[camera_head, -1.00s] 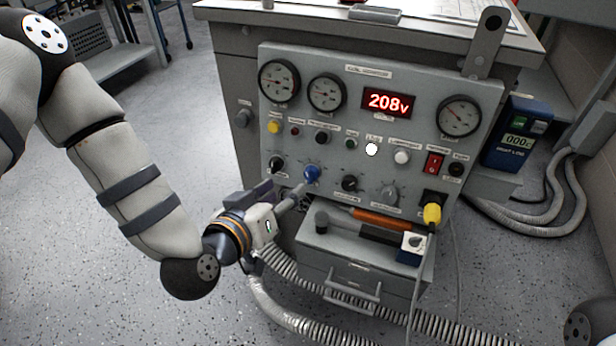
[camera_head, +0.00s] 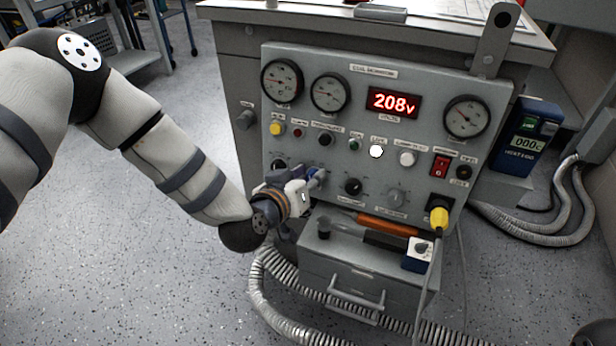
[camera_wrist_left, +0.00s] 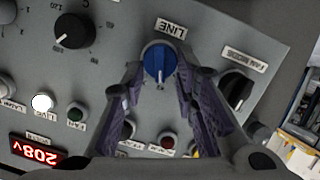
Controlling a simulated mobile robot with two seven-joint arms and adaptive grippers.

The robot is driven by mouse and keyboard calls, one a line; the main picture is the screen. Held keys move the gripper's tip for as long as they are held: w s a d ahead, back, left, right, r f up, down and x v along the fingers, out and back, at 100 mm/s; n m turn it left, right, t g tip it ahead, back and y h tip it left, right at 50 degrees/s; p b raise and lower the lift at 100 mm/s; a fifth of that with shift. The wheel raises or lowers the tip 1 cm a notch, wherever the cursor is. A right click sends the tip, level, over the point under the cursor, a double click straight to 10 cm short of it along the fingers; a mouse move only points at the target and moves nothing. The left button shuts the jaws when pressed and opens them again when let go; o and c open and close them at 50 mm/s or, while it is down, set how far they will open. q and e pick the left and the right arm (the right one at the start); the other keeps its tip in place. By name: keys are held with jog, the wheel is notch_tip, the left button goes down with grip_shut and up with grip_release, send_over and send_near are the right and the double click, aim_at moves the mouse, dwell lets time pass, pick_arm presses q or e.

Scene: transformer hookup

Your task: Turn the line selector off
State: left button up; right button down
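The line selector is a blue knob (camera_wrist_left: 158,62) under a LINE label in the left wrist view, where the picture is upside down. It also shows in the head view (camera_head: 316,178), partly covered by my gripper. My left gripper (camera_wrist_left: 160,90) is open, with a purple-padded finger on each side of the knob's area. I cannot tell whether the fingers touch the knob. In the head view my left gripper (camera_head: 306,187) is right up at the panel (camera_head: 425,180). The red display (camera_head: 394,103) reads 208v, and a white lamp (camera_head: 376,151) is lit. My right gripper is not in view.
A black knob (camera_wrist_left: 237,90) labelled FAN MODE and another black knob (camera_wrist_left: 74,28) flank the blue one. A yellow plug (camera_head: 438,217) sits at the panel's lower right. An orange-handled tool (camera_head: 386,225) lies on the drawer unit below.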

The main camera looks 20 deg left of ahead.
pick_arm(q)
grip_shut()
jog(key=n, duration=0.1)
jog(key=n+h, duration=0.1)
jog(key=n, duration=0.1)
jog(key=shift+a+f, duration=0.15)
jog(key=shift+a, duration=0.05)
jog(key=shift+s+a+f+n+t+h+b, duration=0.15)
jog(key=shift+n+h+b, duration=0.1)
jog(key=shift+n, duration=0.7)
jog(key=shift+w+f+n+t+h+b, duration=0.15)
jog(key=shift+n+h, duration=0.1)
jog(key=shift+n, duration=0.7)
jog(key=shift+s+r, duration=0.1)
jog(key=o, duration=1)
grip_release()
jog(key=shift+o, duration=0.2)
